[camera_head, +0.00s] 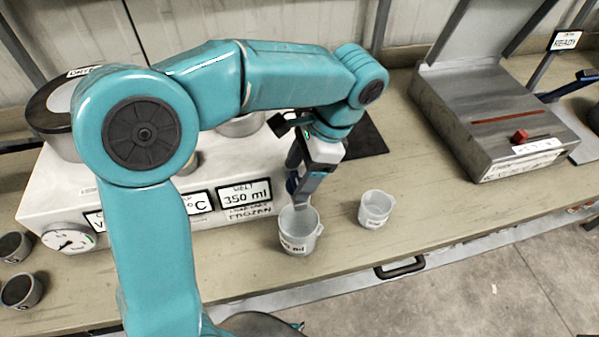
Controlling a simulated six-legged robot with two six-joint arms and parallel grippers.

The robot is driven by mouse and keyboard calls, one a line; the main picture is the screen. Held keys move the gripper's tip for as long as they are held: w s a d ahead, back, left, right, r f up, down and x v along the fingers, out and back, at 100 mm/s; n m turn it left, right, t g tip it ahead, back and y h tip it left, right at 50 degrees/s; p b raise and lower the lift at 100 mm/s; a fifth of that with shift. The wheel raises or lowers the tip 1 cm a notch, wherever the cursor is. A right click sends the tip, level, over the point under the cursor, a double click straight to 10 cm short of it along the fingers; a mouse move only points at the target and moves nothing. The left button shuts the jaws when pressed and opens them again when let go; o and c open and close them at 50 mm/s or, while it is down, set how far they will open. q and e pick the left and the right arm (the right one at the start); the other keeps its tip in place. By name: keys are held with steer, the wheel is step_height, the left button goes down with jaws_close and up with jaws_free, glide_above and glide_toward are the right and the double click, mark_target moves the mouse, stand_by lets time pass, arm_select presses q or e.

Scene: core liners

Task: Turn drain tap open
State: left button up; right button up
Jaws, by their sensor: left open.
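My left arm comes in from the left and reaches over the white apparatus (240,222). My left gripper (300,190) points down at the apparatus's right front end, just above a grey beaker (300,238). It is open. A small dark blue part (291,183) shows beside the fingers; it may be the drain tap's handle, but the gripper hides most of that spot. I cannot tell whether the fingers touch it or how the tap is turned. The display (245,194) on the apparatus reads "MELT 350 ml", with "FROZEN" lettering below. My right gripper is not in view.
A smaller beaker (375,209) stands to the right on the bench (430,190). A grey metal machine (497,115) with a red knob stands at the back right. A dial (68,239) and dark-topped cups (20,290) are at the left. The bench's front edge runs close to the beakers.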

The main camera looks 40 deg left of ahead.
arm_select(q)
steer(key=shift+s+f, duration=0.15)
steer(key=shift+f, duration=0.05)
steer(key=c, duration=1.1)
steer(key=shift+o, duration=0.2)
